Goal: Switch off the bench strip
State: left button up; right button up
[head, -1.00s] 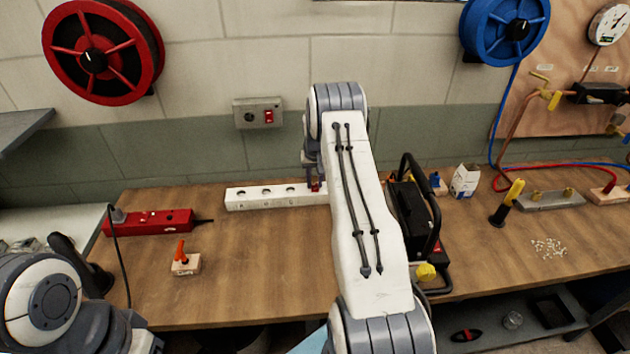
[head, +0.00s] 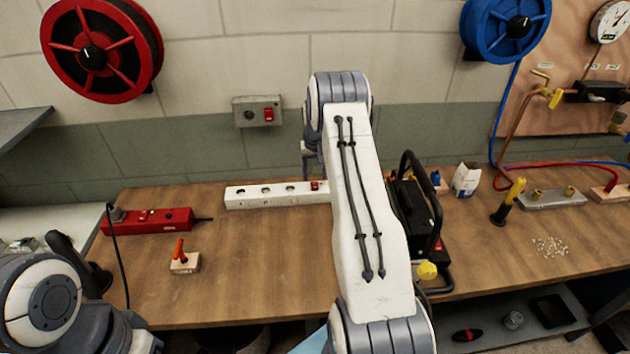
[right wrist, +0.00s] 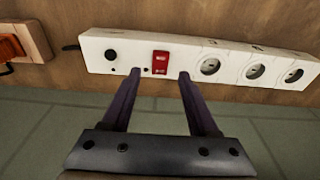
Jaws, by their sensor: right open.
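A white power strip (head: 265,195) with a row of round sockets lies along the back of the bench. Its red rocker switch (head: 314,186) is at the right end in the head view, beside my right arm. In the right wrist view the white strip (right wrist: 210,62) shows the red switch (right wrist: 160,63) between a black knob and the sockets. My right gripper (right wrist: 160,75) is open and empty, its fingertips on either side of the switch's lower end. I cannot tell whether they touch the strip, or which way the rocker is set. My left gripper is out of view.
A red strip (head: 165,221) with a black cable lies at the left. A wooden block with an orange lever (head: 184,263) stands in front of it. A black-framed machine (head: 412,225) stands right of my arm. A wall box (head: 257,112) has another red switch.

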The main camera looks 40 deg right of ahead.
aim_at(314, 189)
notch_tip(314, 189, up, 8)
jog(key=b, duration=0.1)
jog(key=shift+s+a+f, duration=0.25)
jog(key=shift+s, duration=0.2)
jog(key=a+r+n, duration=0.2)
jog(key=a+r, duration=0.1)
jog(key=a, duration=0.6)
jog(key=a+r+n, duration=0.1)
jog(key=a+r, duration=0.1)
jog(key=a, duration=0.7)
jog(key=s+a+r+n+y, duration=0.1)
jog(key=s+a+r+n, duration=0.1)
jog(key=s+a, duration=0.45)
jog(key=s+a+r+n, duration=0.1)
jog(key=s+a+n, duration=0.15)
jog(key=a, duration=0.65)
jog(key=s+a+n, duration=0.3)
jog(key=s+a, duration=0.1)
jog(key=s, duration=0.9)
jog(key=s+a+f+n+g, duration=0.1)
jog(key=s+a+n, duration=0.2)
jog(key=s, duration=1)
jog(key=shift+a+y, duration=0.4)
jog(key=shift+a, duration=0.5)
